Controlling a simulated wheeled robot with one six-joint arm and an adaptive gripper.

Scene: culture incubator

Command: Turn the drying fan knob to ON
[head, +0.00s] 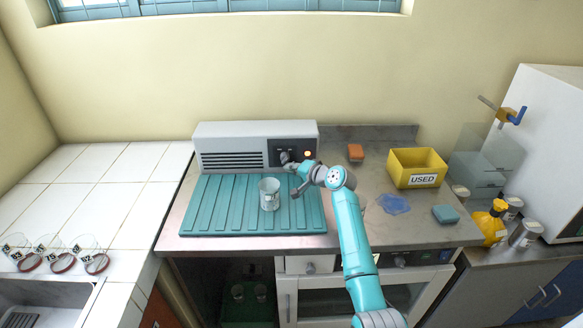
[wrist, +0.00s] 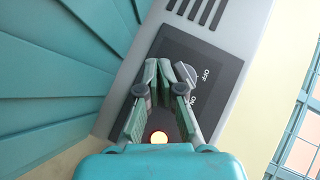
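The drying fan (head: 215,132) is a grey box with a slotted vent at the back of the counter. Its dark panel (head: 277,145) carries the knob. In the wrist view the grey knob (wrist: 186,73) sits on the panel (wrist: 222,62) beside the OFF label, with ON printed lower down. I cannot tell its exact pointing. A round indicator light (wrist: 158,137) glows orange. My gripper (wrist: 158,64) is in front of the panel, its fingertips together with nothing seen between them. The right finger is close beside the knob; contact is unclear. In the head view, my gripper (head: 287,161) partly covers the panel.
A clear beaker (head: 269,195) stands on the teal drying mat (head: 215,205) below my gripper. An orange sponge (head: 355,152), a yellow USED bin (head: 402,178), a blue cloth (head: 393,204) and a blue sponge (head: 445,214) lie to the right.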

